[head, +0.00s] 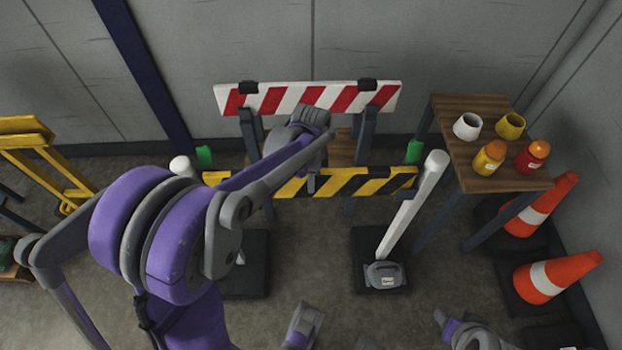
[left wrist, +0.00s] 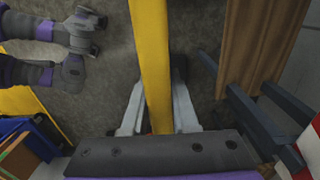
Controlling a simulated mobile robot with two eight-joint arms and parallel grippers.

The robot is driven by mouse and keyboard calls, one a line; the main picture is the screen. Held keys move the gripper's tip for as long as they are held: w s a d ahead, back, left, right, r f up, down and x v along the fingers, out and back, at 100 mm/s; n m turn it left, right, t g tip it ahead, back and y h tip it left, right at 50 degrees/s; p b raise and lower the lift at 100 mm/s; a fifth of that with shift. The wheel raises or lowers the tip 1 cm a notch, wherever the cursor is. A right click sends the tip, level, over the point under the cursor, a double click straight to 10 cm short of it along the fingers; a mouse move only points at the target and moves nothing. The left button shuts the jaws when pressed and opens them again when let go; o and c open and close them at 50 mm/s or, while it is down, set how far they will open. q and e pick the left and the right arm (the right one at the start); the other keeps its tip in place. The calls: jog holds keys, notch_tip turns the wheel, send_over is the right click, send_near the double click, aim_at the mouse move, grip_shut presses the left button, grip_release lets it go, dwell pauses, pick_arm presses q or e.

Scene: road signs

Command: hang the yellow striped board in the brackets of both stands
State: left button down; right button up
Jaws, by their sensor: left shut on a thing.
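The yellow-and-black striped board (head: 347,182) is held level between the two white posts in the head view. My left gripper (head: 311,180) is shut on it near its middle, from above. In the left wrist view the board (left wrist: 150,50) runs between the two fingers (left wrist: 158,115). The right stand (head: 412,210) has a white post on a black base. The left stand (head: 182,166) is mostly hidden by my arm. Green brackets (head: 204,156) (head: 414,151) show by the post tops, just above the board's ends. I cannot tell whether the board touches them.
A red-and-white barrier (head: 308,98) stands behind. A wooden table (head: 480,110) with cups and bottles is at right, beside orange cones (head: 545,278). A yellow frame (head: 50,165) is at left.

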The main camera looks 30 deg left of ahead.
pick_arm(q)
jog(key=shift+f, duration=0.2)
pick_arm(e)
jog(key=shift+f, duration=0.1)
pick_arm(q)
jog(key=c, duration=0.6)
grip_release()
notch_tip(320, 180, up, 11)
jog(key=shift+f+p, duration=0.1)
jog(key=shift+p, duration=0.95)
pick_arm(e)
notch_tip(320, 180, up, 2)
jog(key=shift+r, duration=0.2)
pick_arm(q)
jog(key=s+d+r+n+t+p, duration=0.2)
jog(key=s+d+r+n+p, duration=0.1)
jog(key=s, duration=0.4)
jog(key=s+d+r+n+t+p, duration=0.3)
jog(key=s+r+n+p, duration=0.2)
jog(key=s+n+p, duration=0.2)
jog(key=shift+s+d+r+n+p, duration=0.15)
jog(key=shift+s+d+n+p, duration=0.25)
jog(key=shift+s+n, duration=0.4)
pick_arm(e)
notch_tip(320, 180, up, 12)
jog(key=w, duration=0.2)
jog(key=shift+t, duration=0.3)
